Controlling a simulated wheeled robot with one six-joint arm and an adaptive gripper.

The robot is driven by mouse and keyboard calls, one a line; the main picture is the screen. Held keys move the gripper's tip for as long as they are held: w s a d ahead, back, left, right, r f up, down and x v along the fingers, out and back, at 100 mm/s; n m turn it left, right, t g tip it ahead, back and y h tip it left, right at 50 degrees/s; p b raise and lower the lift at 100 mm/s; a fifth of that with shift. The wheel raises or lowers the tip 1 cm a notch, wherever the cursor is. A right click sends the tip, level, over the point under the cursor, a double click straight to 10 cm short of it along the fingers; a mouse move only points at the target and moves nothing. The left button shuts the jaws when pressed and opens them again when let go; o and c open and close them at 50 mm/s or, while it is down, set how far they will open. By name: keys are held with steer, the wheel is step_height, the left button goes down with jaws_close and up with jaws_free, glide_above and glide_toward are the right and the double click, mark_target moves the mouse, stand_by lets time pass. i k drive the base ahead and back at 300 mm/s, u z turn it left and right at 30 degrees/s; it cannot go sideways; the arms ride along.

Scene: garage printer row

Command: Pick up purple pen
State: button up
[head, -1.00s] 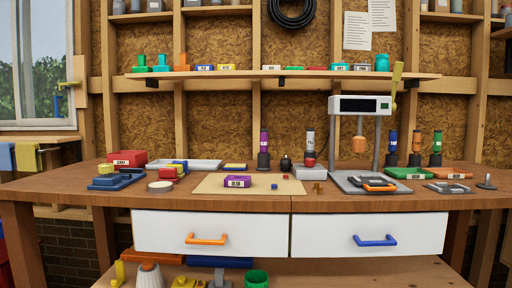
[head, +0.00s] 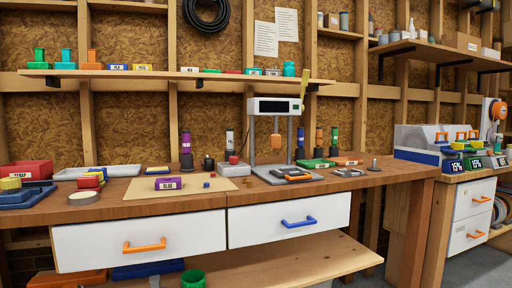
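A purple pen (head: 186,145), a thick upright cylinder with a pale label, stands in a dark round holder (head: 187,161) at the back of the workbench (head: 110,212), left of centre in the head view. Its lower end is hidden in the holder. A small purple labelled box (head: 168,183) lies in front of it on a tan mat (head: 205,191). My gripper is not in view.
A white-labelled pen (head: 229,141) stands to the right of the purple one. A shelf (head: 215,77) runs above. The mat's front is mostly clear.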

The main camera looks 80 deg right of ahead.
mark_target(187, 142)
steer(key=z, duration=2)
